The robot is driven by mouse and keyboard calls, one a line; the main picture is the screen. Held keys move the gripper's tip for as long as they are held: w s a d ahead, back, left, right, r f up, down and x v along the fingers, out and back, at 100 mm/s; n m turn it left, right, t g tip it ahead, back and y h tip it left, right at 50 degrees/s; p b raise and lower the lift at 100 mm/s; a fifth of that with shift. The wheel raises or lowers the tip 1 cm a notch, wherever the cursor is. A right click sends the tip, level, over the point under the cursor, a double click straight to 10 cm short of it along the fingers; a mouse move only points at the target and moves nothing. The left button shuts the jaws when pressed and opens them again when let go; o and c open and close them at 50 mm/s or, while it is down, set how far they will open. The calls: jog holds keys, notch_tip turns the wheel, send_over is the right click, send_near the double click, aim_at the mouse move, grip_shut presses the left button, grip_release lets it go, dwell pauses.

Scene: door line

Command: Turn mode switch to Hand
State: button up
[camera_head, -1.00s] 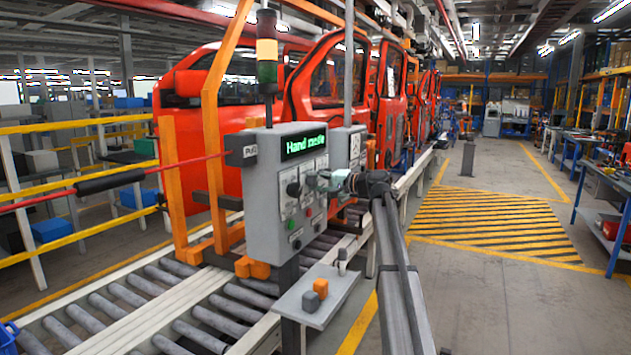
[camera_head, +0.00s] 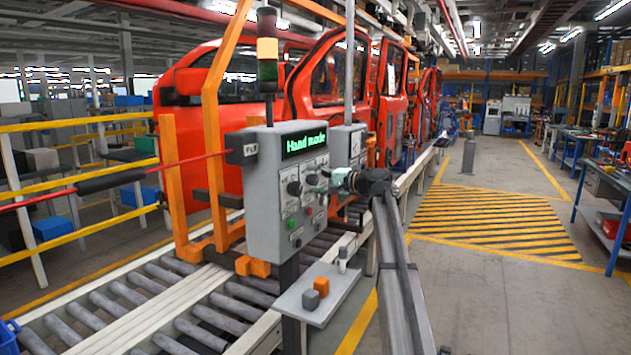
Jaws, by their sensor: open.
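The grey control box (camera_head: 268,225) stands on a post beside the roller conveyor. Its green display (camera_head: 304,143) reads "Hand mode". A dark rotary knob (camera_head: 294,188) shows on the left of the panel, with a second knob (camera_head: 312,180) to its right, close to my gripper. My gripper (camera_head: 325,181) is open in front of the panel's right half, its fingers pointing at the panel. Which knob is the mode switch, its pointer, and whether my fingers touch it are too small to tell. Green and red buttons (camera_head: 308,212) sit lower on the panel.
A small shelf (camera_head: 325,308) below the box holds an orange block, a grey block and a small upright item. A red bar (camera_head: 195,160) reaches the box from the left. Red car doors (camera_head: 330,75) hang behind.

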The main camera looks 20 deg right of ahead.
jog(key=v, duration=1.2)
dwell(0.3)
